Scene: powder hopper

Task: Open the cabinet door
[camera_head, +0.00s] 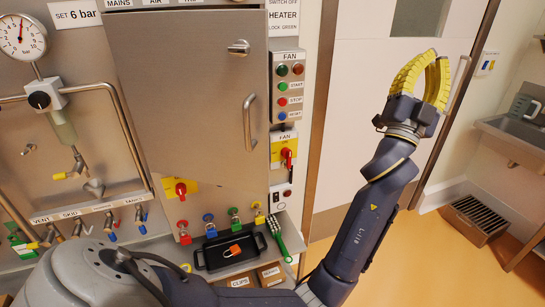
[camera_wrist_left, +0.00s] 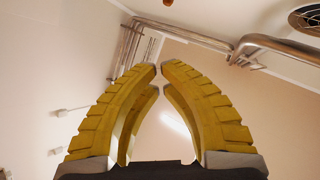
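The grey metal cabinet door (camera_head: 190,110) fills the middle left of the head view and looks closed. Its vertical bar handle (camera_head: 249,122) is on the right side, with a small silver latch knob (camera_head: 238,48) above. A red rotary switch on a yellow plate (camera_head: 180,189) sits low on the door. My left gripper (camera_head: 438,57) is raised well to the right of the handle, in front of the pale room door. Its yellow fingers curve together with the tips meeting, and nothing shows between them. The wrist view also shows these fingers (camera_wrist_left: 159,66). My right gripper is not in view.
A fan button panel (camera_head: 287,90) and red-handled switch (camera_head: 286,153) stand right of the cabinet door. Colored padlocks and a black tray (camera_head: 205,262) with an orange padlock (camera_head: 233,251) are below. Gauge and pipework (camera_head: 60,105) stand left. A sink (camera_head: 520,125) is far right.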

